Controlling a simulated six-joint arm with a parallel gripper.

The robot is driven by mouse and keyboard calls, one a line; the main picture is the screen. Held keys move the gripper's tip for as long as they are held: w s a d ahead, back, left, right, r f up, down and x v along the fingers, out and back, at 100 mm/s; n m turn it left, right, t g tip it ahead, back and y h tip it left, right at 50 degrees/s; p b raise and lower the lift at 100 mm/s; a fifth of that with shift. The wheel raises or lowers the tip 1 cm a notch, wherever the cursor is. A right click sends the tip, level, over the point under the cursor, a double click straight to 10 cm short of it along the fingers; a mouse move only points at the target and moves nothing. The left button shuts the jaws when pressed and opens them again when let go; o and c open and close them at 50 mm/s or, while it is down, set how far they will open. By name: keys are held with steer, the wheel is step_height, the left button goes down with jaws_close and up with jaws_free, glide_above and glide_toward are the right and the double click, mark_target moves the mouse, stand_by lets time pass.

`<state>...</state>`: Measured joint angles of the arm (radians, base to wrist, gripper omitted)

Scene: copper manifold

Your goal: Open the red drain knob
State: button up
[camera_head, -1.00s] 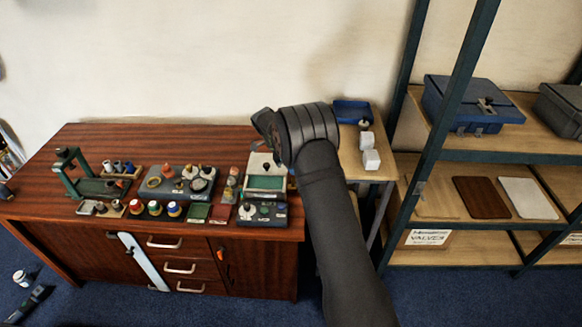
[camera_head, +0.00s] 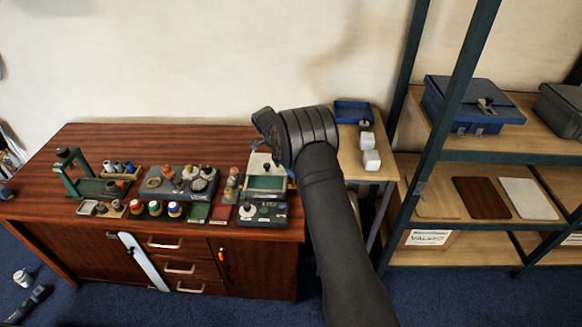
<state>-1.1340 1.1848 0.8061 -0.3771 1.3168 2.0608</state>
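Several small knobs and caps stand on a dark grey panel (camera_head: 183,184) on the wooden desk. One of them, a reddish knob (camera_head: 168,172), sits at the panel's back left. I cannot tell whether it is the drain knob, or whether it is open or shut. My gripper (camera_head: 266,124) is at the end of my dark arm, above the desk's back right corner, to the right of the panel and apart from it.
A device with a green screen (camera_head: 267,183) stands on the desk (camera_head: 105,143) below my wrist. A green stand (camera_head: 70,170) is at the left. A side table (camera_head: 349,150) with white blocks and a metal shelf rack (camera_head: 452,157) stand right of my arm.

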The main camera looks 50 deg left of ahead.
steer(key=v, duration=1.7)
steer(key=shift+r, duration=0.15)
steer(key=shift+s, duration=0.1)
steer(key=x, duration=1.7)
steer(key=shift+w, duration=0.2)
